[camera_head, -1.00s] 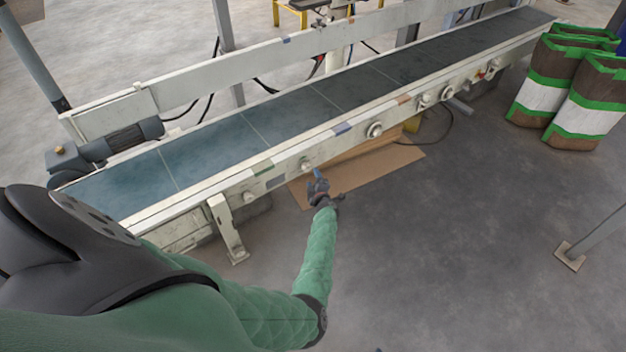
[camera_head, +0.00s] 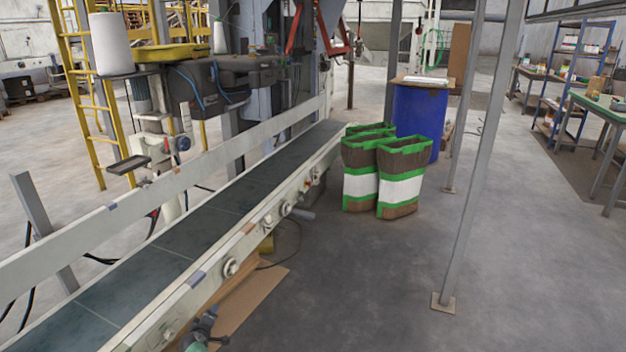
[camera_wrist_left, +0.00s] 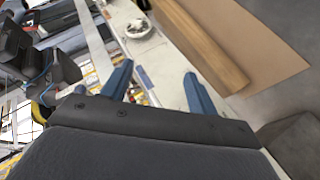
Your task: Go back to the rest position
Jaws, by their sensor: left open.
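My left gripper (camera_head: 203,335) shows at the bottom edge of the head view, beside the near side rail of the conveyor (camera_head: 228,204). In the left wrist view its two blue fingers (camera_wrist_left: 158,92) stand apart with nothing between them, so it is open and empty. The conveyor's pale rail with a round roller fitting (camera_wrist_left: 138,28) lies beyond the fingers there. Most of my left arm is below the head view. My right gripper is in neither view.
Brown, white and green bags (camera_head: 401,180) stand on the floor by the conveyor's far end, before a blue drum (camera_head: 419,122). A grey post (camera_head: 474,170) rises right of them. Flat cardboard (camera_head: 248,300) lies beside the conveyor. The floor at centre right is clear.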

